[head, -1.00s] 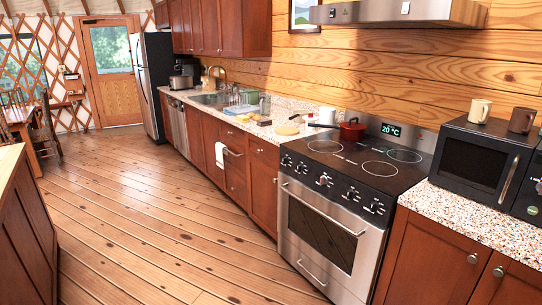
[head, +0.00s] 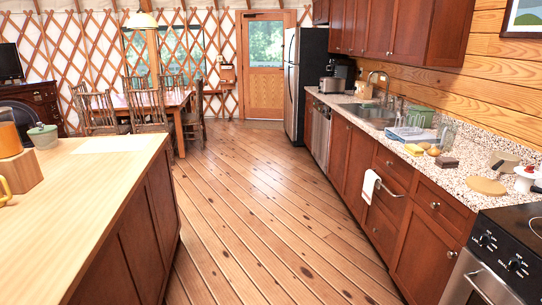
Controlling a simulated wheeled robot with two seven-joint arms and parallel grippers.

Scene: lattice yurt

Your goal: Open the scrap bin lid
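I cannot make out a scrap bin or its lid for certain. A green box-like container (head: 420,118) stands on the right counter behind the sink area, too small to tell whether it has a lid. Neither of my grippers is in view.
The island (head: 110,180) runs along the left. The speckled counter (head: 465,170) with sink (head: 370,111) and the stove (head: 510,235) line the right. The plank floor (head: 240,210) between is clear, up to the dining table (head: 150,101) and fridge (head: 305,80).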

